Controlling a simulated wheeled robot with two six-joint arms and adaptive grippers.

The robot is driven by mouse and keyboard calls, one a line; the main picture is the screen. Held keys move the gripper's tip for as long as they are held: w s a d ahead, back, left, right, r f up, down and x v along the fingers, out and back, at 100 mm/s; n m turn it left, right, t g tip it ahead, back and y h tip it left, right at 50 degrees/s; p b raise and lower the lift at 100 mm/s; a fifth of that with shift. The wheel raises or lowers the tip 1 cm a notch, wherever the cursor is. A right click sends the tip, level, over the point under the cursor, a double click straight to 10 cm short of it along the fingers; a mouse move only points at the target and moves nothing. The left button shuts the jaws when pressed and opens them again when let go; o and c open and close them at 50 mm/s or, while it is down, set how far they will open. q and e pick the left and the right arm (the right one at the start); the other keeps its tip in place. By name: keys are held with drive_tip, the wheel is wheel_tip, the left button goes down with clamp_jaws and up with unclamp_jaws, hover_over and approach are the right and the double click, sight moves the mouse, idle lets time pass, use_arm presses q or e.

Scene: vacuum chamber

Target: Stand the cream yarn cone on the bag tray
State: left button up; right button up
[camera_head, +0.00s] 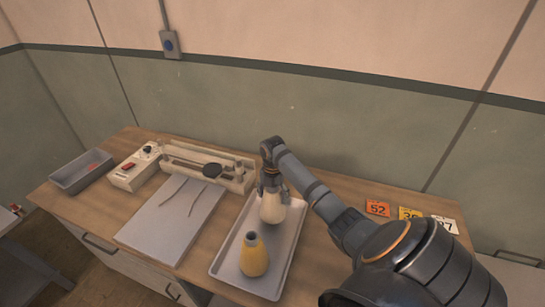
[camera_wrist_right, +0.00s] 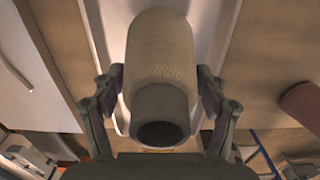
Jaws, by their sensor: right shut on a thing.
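The cream yarn cone (camera_head: 272,209) is upright in my right gripper (camera_head: 272,187), over the far part of the grey metal tray (camera_head: 225,262). In the right wrist view the cone (camera_wrist_right: 160,55) sits between the two fingers of the gripper (camera_wrist_right: 162,95), its grey hollow tip towards the camera. The gripper is shut on it. I cannot tell whether the cone's base touches the tray. A yellow yarn cone (camera_head: 254,257) with a dark tip stands upright on the near part of the tray. My left gripper is not in view.
Left of the tray lies a white board (camera_head: 165,222) with thin cords on it. Behind are a beige sealer-like device (camera_head: 225,172), a switch box (camera_head: 135,170) and a grey bin (camera_head: 80,172). Numbered cards (camera_head: 410,214) lie at the right. Bare wood shows right of the tray.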

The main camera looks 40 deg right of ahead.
drive_tip(key=shift+w+d+f+p, duration=0.1)
drive_tip(key=shift+w+f+p, duration=0.1)
drive_tip(key=shift+f+p, duration=0.1)
wheel_tip(320, 180, down, 2)
drive_tip(key=shift+f+p, duration=0.2)
drive_tip(key=shift+p, duration=0.5)
drive_tip(key=shift+f, duration=0.35)
drive_tip(key=o, duration=1.8)
